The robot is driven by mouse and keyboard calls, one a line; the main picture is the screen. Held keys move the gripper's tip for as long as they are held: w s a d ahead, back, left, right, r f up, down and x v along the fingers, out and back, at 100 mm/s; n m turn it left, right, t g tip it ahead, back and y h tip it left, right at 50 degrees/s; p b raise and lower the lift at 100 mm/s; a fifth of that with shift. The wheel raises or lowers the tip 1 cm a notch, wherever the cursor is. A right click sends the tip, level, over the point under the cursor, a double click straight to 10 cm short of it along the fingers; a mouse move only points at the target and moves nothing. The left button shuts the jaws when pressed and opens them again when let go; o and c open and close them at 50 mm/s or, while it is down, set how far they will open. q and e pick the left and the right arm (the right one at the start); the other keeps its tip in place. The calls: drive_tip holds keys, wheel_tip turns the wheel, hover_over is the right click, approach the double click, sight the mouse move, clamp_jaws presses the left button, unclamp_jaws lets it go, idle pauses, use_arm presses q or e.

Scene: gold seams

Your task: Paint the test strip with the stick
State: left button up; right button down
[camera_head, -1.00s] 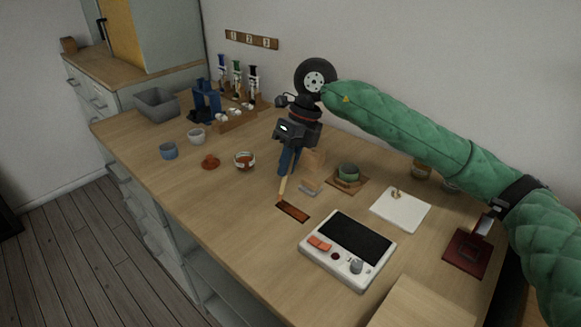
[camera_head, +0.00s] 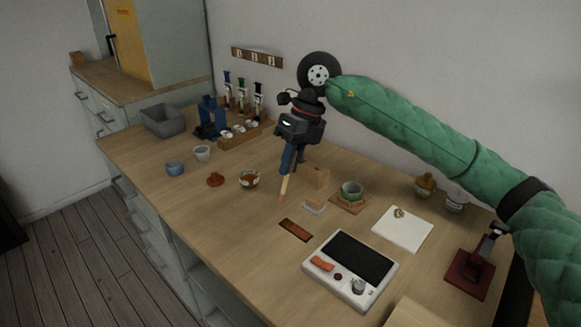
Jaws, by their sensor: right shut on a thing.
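The test strip (camera_head: 295,230) is a small dark rectangle with an orange-brown patch, lying flat on the wooden bench near the middle. My right gripper (camera_head: 288,166) is shut on a thin pale wooden stick (camera_head: 285,187), which points down and tilts slightly. The stick's tip is above and behind the strip's left end in the picture, apart from it. The gripper hides the stick's upper end. A small bowl (camera_head: 249,180) with reddish-brown contents stands left of the stick. My left gripper is not in view.
A white device with a dark screen (camera_head: 350,268) lies just right of the strip. The bench left of the strip is clear.

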drive_tip(key=shift+r, duration=0.3)
drive_tip(key=shift+r+p, duration=0.4)
drive_tip(key=shift+r, duration=1.1)
drive_tip(key=shift+f, duration=0.1)
